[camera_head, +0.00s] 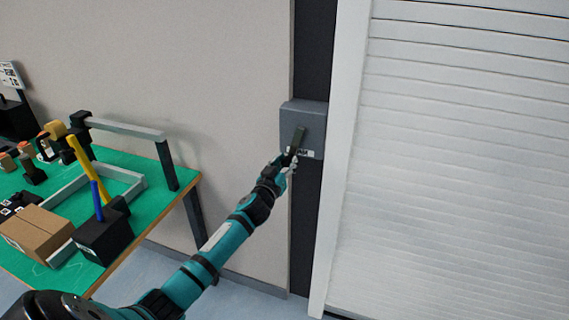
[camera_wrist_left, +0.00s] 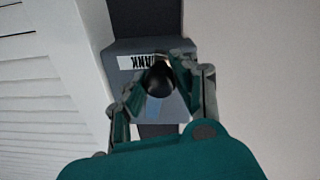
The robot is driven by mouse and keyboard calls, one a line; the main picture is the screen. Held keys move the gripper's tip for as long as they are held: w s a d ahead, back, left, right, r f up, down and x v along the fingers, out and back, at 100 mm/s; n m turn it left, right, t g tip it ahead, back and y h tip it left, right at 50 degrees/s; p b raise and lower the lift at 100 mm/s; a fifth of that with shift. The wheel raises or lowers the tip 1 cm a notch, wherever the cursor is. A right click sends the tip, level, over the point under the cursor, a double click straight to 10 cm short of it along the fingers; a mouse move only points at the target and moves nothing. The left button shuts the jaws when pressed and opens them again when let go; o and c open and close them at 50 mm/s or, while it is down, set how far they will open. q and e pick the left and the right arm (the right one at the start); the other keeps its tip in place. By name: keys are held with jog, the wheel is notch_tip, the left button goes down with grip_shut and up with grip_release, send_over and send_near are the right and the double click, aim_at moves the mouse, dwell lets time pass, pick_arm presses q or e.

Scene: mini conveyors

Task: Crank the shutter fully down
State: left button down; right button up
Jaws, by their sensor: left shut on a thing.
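The white slatted shutter (camera_head: 465,160) fills the right of the head view, its slats covering all of the opening that shows; its bottom edge is out of view. The grey crank box (camera_head: 304,115) is fixed on a dark post left of the shutter frame. A dark crank arm (camera_head: 299,137) slants down and left across its front. My left gripper (camera_head: 289,160) is at the lower end of the crank. My right gripper is not in view.
A green-topped table (camera_head: 150,156) stands at the left with a cardboard box (camera_head: 37,233), a black block (camera_head: 103,238) holding upright tools, and a grey frame. Bare wall and floor lie between table and post.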

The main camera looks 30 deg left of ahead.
pick_arm(q)
jog(key=shift+w+d+r+n, duration=0.1)
jog(key=shift+w+d+n, duration=0.1)
jog(key=shift+d+n, duration=0.9)
jog(key=shift+w+d+n, duration=0.2)
jog(key=shift+d+n, duration=0.45)
jog(key=shift+n, duration=0.7)
jog(key=shift+w+d+r+n, duration=0.1)
jog(key=shift+w+d+n, duration=0.1)
jog(key=shift+d+n, duration=0.9)
jog(key=shift+a+n, duration=0.2)
jog(key=shift+n, duration=0.05)
jog(key=c, duration=1)
grip_release()
jog(key=s, duration=0.4)
jog(key=s+d, duration=0.1)
jog(key=s, duration=0.3)
jog(key=s+d, duration=0.1)
jog(key=s, duration=0.2)
jog(key=shift+s+d+f, duration=0.2)
jog(key=shift+s, duration=0.2)
